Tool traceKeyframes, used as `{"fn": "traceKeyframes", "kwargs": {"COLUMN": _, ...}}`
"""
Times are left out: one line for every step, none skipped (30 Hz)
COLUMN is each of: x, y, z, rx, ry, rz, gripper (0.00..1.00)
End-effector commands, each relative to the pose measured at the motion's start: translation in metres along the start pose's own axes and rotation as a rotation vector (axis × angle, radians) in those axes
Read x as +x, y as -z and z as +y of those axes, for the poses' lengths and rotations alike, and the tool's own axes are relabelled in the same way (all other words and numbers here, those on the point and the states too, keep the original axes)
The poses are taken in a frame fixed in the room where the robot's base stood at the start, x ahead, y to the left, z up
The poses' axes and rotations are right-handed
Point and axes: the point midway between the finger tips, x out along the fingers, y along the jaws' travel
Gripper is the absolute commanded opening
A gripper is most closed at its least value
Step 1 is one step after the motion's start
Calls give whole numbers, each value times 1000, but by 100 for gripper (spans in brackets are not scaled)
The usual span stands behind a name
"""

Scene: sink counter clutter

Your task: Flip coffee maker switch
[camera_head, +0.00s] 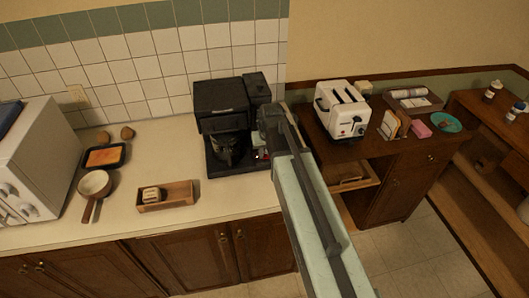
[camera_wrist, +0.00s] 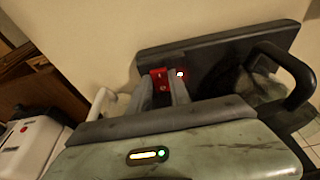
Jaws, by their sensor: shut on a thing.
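The black coffee maker (camera_head: 222,100) stands upright on the counter against the tiled wall, with its dark glass carafe (camera_head: 227,150) in place. In the wrist view, its dark body (camera_wrist: 215,50) and carafe handle (camera_wrist: 290,72) show at the right. A red switch (camera_wrist: 159,79) shows at its lower side, beside a small glowing light (camera_wrist: 181,73). My gripper (camera_wrist: 166,88) is at the coffee maker's right front, shut at the red switch. In the head view my gripper (camera_head: 264,152) is mostly hidden by my arm, with a bit of red beside it.
A white toaster (camera_head: 342,110) stands on the brown cabinet to the right. A wooden tray (camera_head: 180,203), a pan (camera_head: 94,184) and a dark dish (camera_head: 92,165) are on the counter to the left, beside a white appliance (camera_head: 40,160).

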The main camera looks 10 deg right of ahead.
Motion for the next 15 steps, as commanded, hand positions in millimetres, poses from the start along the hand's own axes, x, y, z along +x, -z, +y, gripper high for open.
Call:
{"fn": "traceKeyframes", "kwargs": {"x": -3, "y": 8, "z": 0, "rx": 0, "ry": -1, "rz": -41, "gripper": 0}}
{"fn": "traceKeyframes", "kwargs": {"x": -2, "y": 8, "z": 0, "rx": 0, "ry": -1, "rz": -64, "gripper": 0}}
{"fn": "traceKeyframes", "kwargs": {"x": -2, "y": 8, "z": 0, "rx": 0, "ry": -1, "rz": -91, "gripper": 0}}
{"fn": "traceKeyframes", "kwargs": {"x": -2, "y": 8, "z": 0, "rx": 0, "ry": -1, "rz": -108, "gripper": 0}}
{"fn": "traceKeyframes", "kwargs": {"x": -2, "y": 8, "z": 0, "rx": 0, "ry": -1, "rz": -123, "gripper": 0}}
{"fn": "traceKeyframes", "kwargs": {"x": -2, "y": 8, "z": 0, "rx": 0, "ry": -1, "rz": -139, "gripper": 0}}
{"fn": "traceKeyframes", "kwargs": {"x": -2, "y": 7, "z": 0, "rx": 0, "ry": -1, "rz": -147, "gripper": 0}}
{"fn": "traceKeyframes", "kwargs": {"x": -1, "y": 7, "z": 0, "rx": 0, "ry": -1, "rz": -152, "gripper": 0}}
{"fn": "traceKeyframes", "kwargs": {"x": -1, "y": 6, "z": 0, "rx": 0, "ry": -1, "rz": -157, "gripper": 0}}
{"fn": "traceKeyframes", "kwargs": {"x": -1, "y": 6, "z": 0, "rx": -1, "ry": -1, "rz": -158, "gripper": 0}}
{"fn": "traceKeyframes", "kwargs": {"x": -1, "y": 6, "z": 0, "rx": -1, "ry": -1, "rz": -158, "gripper": 0}}
{"fn": "traceKeyframes", "kwargs": {"x": -1, "y": 5, "z": 0, "rx": -1, "ry": -1, "rz": -158, "gripper": 0}}
{"fn": "traceKeyframes", "kwargs": {"x": -1, "y": 5, "z": 0, "rx": -1, "ry": -1, "rz": -157, "gripper": 0}}
{"fn": "traceKeyframes", "kwargs": {"x": -1, "y": 5, "z": 0, "rx": -1, "ry": -1, "rz": -157, "gripper": 0}}
{"fn": "traceKeyframes", "kwargs": {"x": -1, "y": 5, "z": 0, "rx": -1, "ry": -1, "rz": -157, "gripper": 0}}
